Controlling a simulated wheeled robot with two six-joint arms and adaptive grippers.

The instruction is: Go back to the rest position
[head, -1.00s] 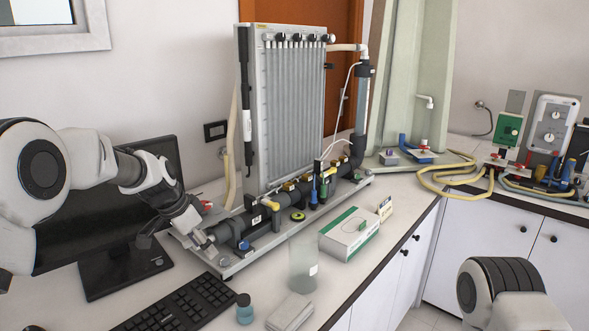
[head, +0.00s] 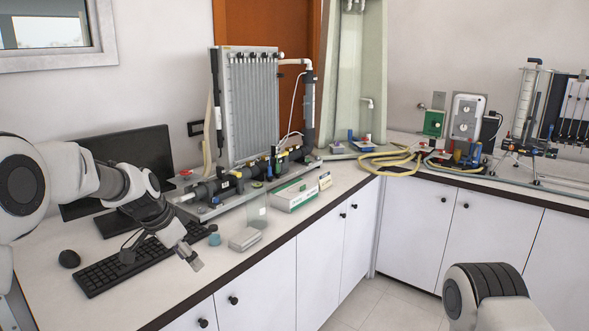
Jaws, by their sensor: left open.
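My left gripper (head: 190,258) is open and empty. It hangs over the front of the counter, just right of the black keyboard (head: 128,268) and left of a grey box. My left arm comes in from the left edge. The manometer board (head: 252,108), with its row of vertical tubes and black pipework at its foot, stands at the back of the counter, clear of the gripper. Part of my right arm shows at the bottom right, but its gripper is out of view.
A monitor (head: 120,165) and a black mouse (head: 69,259) are near my left arm. A grey box (head: 245,239), a small blue jar (head: 214,239), a glass beaker (head: 257,212) and a green-white carton (head: 296,194) stand on the counter (head: 215,279). Open floor lies to the right.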

